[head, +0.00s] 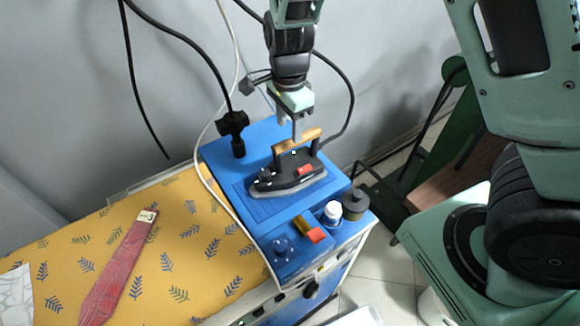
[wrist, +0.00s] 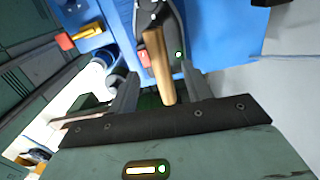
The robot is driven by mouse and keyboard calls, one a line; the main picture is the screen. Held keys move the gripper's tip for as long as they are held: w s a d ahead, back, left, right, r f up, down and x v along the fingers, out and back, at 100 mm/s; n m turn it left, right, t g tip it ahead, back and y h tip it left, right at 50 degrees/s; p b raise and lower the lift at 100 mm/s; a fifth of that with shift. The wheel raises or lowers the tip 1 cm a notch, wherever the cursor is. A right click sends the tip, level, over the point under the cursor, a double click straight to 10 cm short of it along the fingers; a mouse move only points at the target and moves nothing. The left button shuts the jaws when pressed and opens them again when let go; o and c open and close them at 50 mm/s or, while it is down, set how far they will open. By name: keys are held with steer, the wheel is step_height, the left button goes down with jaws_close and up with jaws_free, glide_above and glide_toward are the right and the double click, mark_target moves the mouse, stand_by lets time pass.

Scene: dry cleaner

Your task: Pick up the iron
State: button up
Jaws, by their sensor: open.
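The iron (head: 288,177) is dark with a grey sole edge, a red switch and a tan wooden handle (head: 302,139). It rests flat on top of the blue steam unit (head: 225,158). My gripper (head: 297,135) points down right at the handle. In the wrist view the open fingers (wrist: 158,95) stand on either side of the handle (wrist: 158,65), which reaches down between them. The iron's body (wrist: 150,15) shows beyond it. I cannot tell whether either finger touches the handle.
A black hose fitting (head: 233,125) rises behind the iron, with cables around it. A white-capped bottle (head: 332,212) and a dark knob (head: 355,203) stand at the unit's front right. The yellow ironing board (head: 185,245) to the left bears a red tie (head: 118,270).

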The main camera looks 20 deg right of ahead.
mark_target(289, 139)
steer(key=shift+d+f+p, duration=0.1)
steer(key=shift+f+p, duration=0.85)
steer(key=shift+f, duration=3)
jaws_close()
steer(key=shift+w+r, duration=0.1)
steer(key=shift+r, duration=0.1)
